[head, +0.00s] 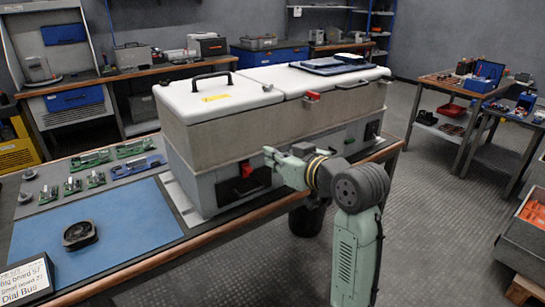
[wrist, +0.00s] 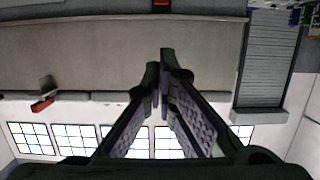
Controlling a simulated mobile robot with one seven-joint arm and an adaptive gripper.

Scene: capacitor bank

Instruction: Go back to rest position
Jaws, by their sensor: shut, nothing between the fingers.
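My gripper (head: 273,157) is near the front side of the large grey box with white lids (head: 232,140), at the height of its lower part. My pale green arm reaches up to it from the lower right. In the wrist view my gripper (wrist: 160,68) shows dark fingers with their tips together and nothing between them. The grey wall of the box fills much of the wrist view behind the fingers. I cannot tell whether the fingertips touch the box.
The box stands on a wooden-edged bench (head: 150,262) with a blue mat (head: 110,235), a round black part (head: 80,233) and several small circuit boards. A tablet sign (head: 27,281) is at the front left. Carts (head: 455,118) stand at right. Floor between is clear.

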